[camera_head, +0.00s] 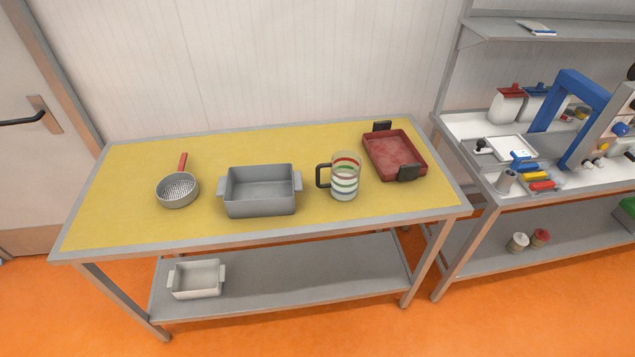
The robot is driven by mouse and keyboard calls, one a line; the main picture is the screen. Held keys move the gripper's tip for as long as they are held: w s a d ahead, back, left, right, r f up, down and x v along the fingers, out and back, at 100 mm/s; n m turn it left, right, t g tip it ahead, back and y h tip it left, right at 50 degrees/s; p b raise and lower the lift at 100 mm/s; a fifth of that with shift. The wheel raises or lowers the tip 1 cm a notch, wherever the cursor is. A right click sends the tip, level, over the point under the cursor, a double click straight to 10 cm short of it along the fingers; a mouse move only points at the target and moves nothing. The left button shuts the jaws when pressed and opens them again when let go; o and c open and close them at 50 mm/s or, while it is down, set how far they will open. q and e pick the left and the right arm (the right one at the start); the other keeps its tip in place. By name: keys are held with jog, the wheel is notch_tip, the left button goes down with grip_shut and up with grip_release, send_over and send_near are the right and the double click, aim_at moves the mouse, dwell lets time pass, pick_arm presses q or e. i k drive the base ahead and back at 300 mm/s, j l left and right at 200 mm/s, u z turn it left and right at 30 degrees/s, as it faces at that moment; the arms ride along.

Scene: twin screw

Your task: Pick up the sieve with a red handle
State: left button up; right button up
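The sieve (177,190) is a grey perforated bowl with a red handle (183,161). It sits at the left part of the yellow-topped table (120,215), its handle pointing toward the back wall. Nothing touches it or covers it in the camera_head view. Neither of my grippers shows in this view.
Right of the sieve stand a grey baking dish (259,206), a striped glass mug (344,180) and a red tray (390,152) with black handles. A white dish (197,279) is on the lower shelf. A cluttered workbench (535,200) stands at right. Orange floor in front is clear.

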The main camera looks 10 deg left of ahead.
aim_at(177, 189)
jog(key=u, duration=1.25)
